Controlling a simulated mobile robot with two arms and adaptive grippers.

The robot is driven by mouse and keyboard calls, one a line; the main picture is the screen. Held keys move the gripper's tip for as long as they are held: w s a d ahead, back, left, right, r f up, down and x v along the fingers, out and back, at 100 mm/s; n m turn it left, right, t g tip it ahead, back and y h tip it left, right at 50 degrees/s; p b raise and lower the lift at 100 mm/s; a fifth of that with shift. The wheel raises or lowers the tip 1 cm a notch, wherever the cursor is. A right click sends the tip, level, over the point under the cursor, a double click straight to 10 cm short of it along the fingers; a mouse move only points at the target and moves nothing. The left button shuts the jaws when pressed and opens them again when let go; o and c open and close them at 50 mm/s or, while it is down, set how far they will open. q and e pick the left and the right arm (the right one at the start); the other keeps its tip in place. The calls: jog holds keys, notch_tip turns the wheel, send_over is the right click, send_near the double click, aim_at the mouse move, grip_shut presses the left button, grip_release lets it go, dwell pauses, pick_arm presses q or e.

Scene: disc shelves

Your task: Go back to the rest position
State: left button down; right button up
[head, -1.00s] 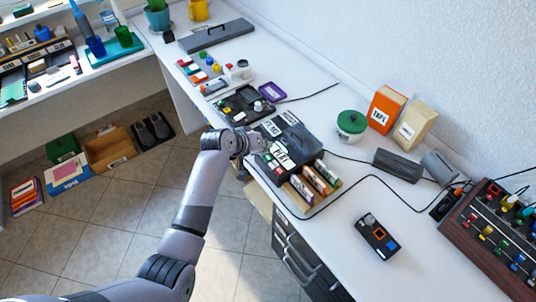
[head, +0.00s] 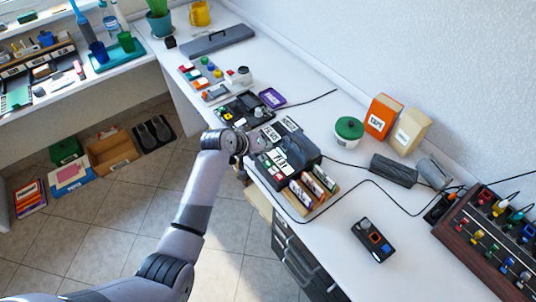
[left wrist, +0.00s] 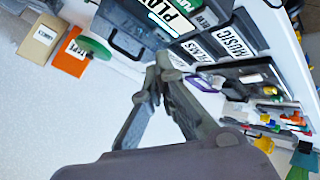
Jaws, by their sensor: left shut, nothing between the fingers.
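My left gripper (head: 256,144) is at the end of the arm that comes in from the lower left. In the head view it is over the front edge of the white desk, beside the dark case (head: 312,152) with a PLAY label. In the left wrist view the fingers of my left gripper (left wrist: 160,68) are together at the tips and hold nothing. The dark case (left wrist: 122,40) and labelled dividers show beyond them. I cannot tell from the picture how high the gripper is above the desk. My right gripper is in neither view.
Slim coloured cases (head: 316,186) stand in front of the dark case. A green-lidded pot (head: 348,130), an orange box (head: 383,117) and a tan box (head: 410,131) stand along the wall. A black device (head: 372,240) lies at right.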

pick_arm(q)
jog(key=s+a+f+m+g+y, duration=0.1)
jog(key=s+a+f+y, duration=0.1)
jog(key=s+a, duration=0.5)
jog(key=s+a+f+g+y, duration=0.15)
jog(key=s+a, duration=0.25)
jog(key=s, duration=0.7)
jog(key=s+a+r+m+y, duration=0.15)
jog(key=s+a, duration=0.25)
jog(key=s, duration=0.5)
jog(key=s+a+r+y, duration=0.1)
jog(key=s+a+r, duration=0.2)
jog(key=s+a, duration=0.35)
jog(key=s+d+f+g+b, duration=0.1)
jog(key=s+f, duration=0.1)
jog(key=f, duration=1.2)
jog(key=s+d+f+g, duration=0.1)
jog(key=s+f, duration=0.1)
jog(key=f, duration=1.2)
jog(key=s+a+f+g+b, duration=0.1)
jog(key=s+a+f, duration=0.2)
jog(key=s+f, duration=1.3)
jog(key=shift+s+a+f+m, duration=0.1)
jog(key=shift+m, duration=0.15)
